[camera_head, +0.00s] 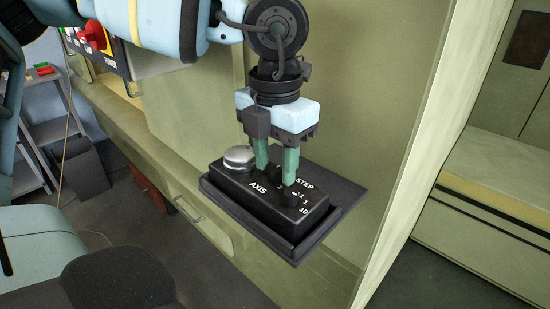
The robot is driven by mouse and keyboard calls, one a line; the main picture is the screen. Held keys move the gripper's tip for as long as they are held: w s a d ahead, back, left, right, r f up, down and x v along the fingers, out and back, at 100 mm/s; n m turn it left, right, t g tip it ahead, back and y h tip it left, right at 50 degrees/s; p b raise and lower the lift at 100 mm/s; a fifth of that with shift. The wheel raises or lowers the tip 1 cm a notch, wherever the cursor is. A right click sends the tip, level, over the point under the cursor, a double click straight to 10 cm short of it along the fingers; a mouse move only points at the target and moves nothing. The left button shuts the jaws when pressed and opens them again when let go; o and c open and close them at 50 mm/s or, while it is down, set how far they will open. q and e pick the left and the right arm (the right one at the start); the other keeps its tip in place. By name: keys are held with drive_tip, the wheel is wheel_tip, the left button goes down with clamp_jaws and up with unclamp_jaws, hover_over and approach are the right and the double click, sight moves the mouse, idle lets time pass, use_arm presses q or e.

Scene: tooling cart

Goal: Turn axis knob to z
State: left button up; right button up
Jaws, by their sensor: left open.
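A black control box (236,182) sits on a dark tray-like shelf (345,190) fixed to the machine's side. Its top carries the labels AXIS and STEP, and a round silver knob (240,155) at its left end. My left gripper (276,175) points down over the box, open, with its two green fingers apart near the AXIS label. A dark axis knob (274,171) shows partly between the fingertips; its pointer and the axis letters are hidden or too small to read. I cannot tell whether the fingers touch it. My right gripper is not in view.
A small dark step knob (292,198) stands just right of the fingers, beside its numbers. The machine's pale green wall (385,130) rises close behind the box. A panel with a red button (93,33) is at the upper left.

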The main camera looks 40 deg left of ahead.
use_arm(q)
clamp_jaws()
idle(0.3)
drive_tip(key=shift+f, duration=0.1)
